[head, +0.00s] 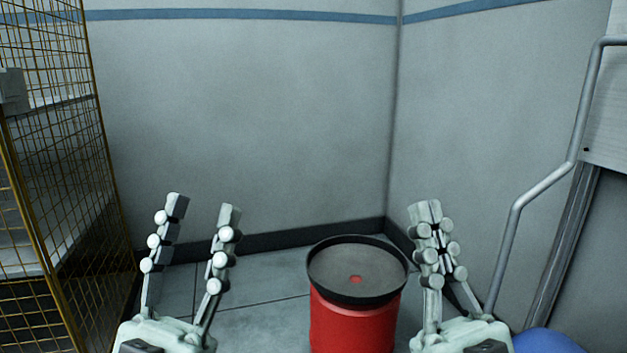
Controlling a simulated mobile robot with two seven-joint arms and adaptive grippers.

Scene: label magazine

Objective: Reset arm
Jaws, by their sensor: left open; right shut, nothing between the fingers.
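My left gripper (203,208) is at the lower left, pointing up, with its two fingers spread apart and nothing between them. My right gripper (425,208) is at the lower right, pointing up, with its fingertips together and nothing held. Both grippers stand apart from each other, with a red drum seen between them. No label or magazine shows in this view.
The red drum (352,325) with a dark round top (340,262) stands near the room corner. A yellow mesh cage (60,180) stands at left. A grey rail (545,183) runs along the right. A blue rounded object (545,342) is at bottom right. Bare floor (265,290) shows left of the drum.

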